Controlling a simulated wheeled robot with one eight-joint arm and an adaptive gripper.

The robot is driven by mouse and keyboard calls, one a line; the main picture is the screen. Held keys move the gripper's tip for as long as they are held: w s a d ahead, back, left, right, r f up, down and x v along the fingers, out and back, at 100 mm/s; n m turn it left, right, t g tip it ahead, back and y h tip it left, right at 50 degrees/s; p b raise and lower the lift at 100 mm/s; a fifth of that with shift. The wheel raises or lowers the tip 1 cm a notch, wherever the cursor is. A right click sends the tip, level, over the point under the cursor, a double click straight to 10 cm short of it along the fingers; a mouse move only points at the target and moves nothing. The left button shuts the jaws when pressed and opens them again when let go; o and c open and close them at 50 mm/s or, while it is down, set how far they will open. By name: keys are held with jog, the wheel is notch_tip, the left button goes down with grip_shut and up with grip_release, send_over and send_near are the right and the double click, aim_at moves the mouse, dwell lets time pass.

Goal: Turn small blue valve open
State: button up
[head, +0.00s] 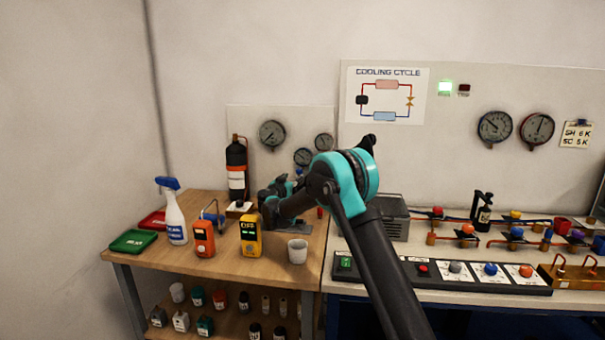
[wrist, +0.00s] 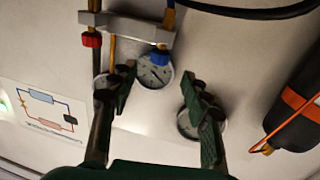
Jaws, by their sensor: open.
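A small blue valve knob (wrist: 160,57) sits on a grey manifold bar (wrist: 128,27) in the wrist view, beside a gauge (wrist: 155,70). A red knob (wrist: 91,40) is on the same bar, to its left. My gripper (wrist: 158,98) is open, its two dark green fingers apart, with nothing between them; the blue knob lies beyond the fingertips. In the head view my gripper (head: 278,186) is over the wooden table, partly hidden by my arm, which also hides the manifold. Other blue knobs (head: 517,232) stand on the right bench.
On the wooden table (head: 190,256) stand a spray bottle (head: 174,215), an orange meter (head: 204,239), a yellow meter (head: 250,236) and a white cup (head: 297,251). A black cylinder (head: 236,165) stands behind. Wall gauges (head: 272,134) are close behind my gripper.

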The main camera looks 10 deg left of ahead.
jog(key=w+d, duration=0.1)
jog(key=w, duration=0.6)
jog(key=shift+w+d, duration=0.15)
grip_shut()
